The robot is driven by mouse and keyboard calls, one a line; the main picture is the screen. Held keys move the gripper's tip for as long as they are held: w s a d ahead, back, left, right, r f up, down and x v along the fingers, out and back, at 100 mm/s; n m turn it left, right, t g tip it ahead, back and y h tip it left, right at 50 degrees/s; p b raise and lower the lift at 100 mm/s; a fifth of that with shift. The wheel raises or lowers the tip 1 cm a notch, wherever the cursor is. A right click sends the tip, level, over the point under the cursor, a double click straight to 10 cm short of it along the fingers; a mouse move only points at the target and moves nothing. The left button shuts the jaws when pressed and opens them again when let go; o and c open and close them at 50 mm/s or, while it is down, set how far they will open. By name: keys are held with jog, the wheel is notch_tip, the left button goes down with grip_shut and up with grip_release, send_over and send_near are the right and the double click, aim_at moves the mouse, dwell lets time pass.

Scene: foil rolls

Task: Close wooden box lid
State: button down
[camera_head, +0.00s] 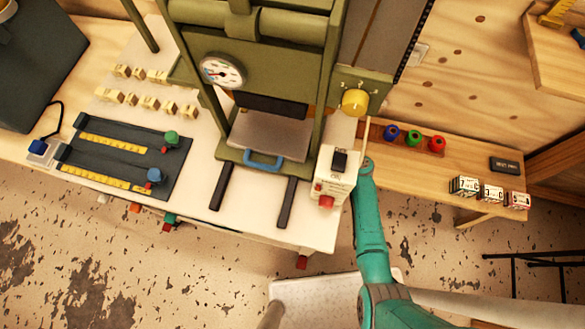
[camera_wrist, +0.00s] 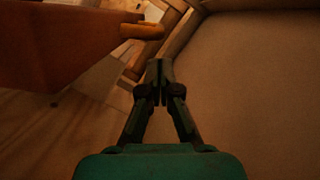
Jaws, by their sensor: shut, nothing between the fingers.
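My gripper (camera_wrist: 159,82) is shut and empty in the wrist view, with its fingertips together. In the head view my teal arm reaches up just right of the press, and its fingers cannot be made out. A thin, pale wooden strip (camera_head: 366,131) stands just above the arm's end; I cannot tell whether it is the lid's edge. In the dim wrist view, an orange-brown block (camera_wrist: 65,45) with a rounded yellow-orange end is at upper left, apart from the fingers. A broad brown panel (camera_wrist: 255,85) fills the right side. No wooden box or lid can be clearly identified.
A green press with a round gauge (camera_head: 222,71) stands on the white table. A switch box (camera_head: 334,177) with a red knob is close left of my arm. Blue, green and red pieces (camera_head: 413,138) and number blocks (camera_head: 465,185) sit on the wooden bench to the right.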

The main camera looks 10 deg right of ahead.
jog(key=x, duration=0.6)
jog(key=shift+a, duration=0.2)
